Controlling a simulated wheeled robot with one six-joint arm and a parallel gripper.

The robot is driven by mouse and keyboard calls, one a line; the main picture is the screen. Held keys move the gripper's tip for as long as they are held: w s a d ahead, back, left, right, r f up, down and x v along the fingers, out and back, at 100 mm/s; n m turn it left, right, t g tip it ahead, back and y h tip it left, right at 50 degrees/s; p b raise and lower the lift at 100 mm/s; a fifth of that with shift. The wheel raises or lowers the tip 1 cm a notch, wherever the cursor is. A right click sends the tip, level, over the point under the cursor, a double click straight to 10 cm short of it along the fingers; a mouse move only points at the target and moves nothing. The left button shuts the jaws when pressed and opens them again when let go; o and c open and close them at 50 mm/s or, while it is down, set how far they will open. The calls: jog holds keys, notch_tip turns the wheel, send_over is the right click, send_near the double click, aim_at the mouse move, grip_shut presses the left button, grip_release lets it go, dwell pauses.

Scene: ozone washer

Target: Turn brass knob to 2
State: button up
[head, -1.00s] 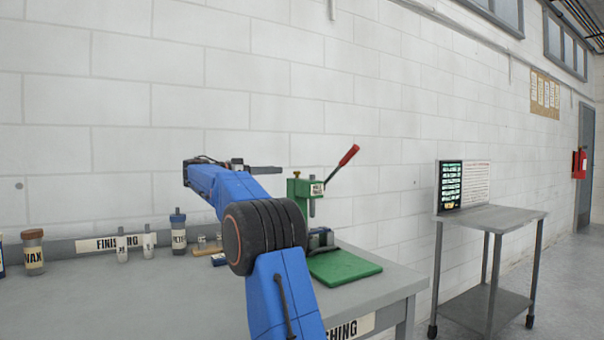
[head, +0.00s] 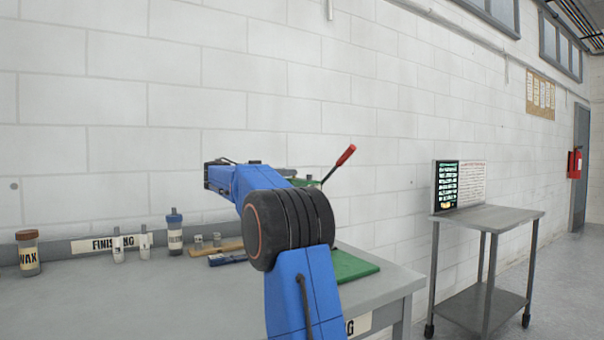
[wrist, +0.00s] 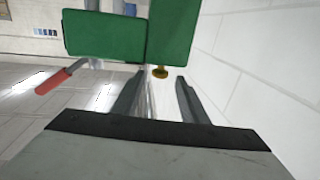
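The brass knob (wrist: 160,72) shows small in the wrist view, at the lower edge of the green press (wrist: 172,35), close to the wall. No number or pointer on it can be read. My gripper (wrist: 159,84) is open, its two dark fingers apart with the knob appearing between their tips. I cannot tell whether they reach around it or stop short. In the head view my arm hides most of the green press (head: 305,183), and the knob is hidden there. The press's red-handled lever (head: 345,156) sticks up to the right; it also shows in the wrist view (wrist: 52,82).
The white block wall (head: 410,130) stands close behind the press. A green pad (head: 352,266) lies on the grey bench (head: 120,300). A wax jar (head: 28,252) and small bottles stand at the left. A metal cart (head: 500,217) with a sign stands at the right.

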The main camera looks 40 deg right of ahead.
jog(key=d, duration=0.8)
jog(key=shift+s+d, duration=0.25)
jog(key=shift+s, duration=0.2)
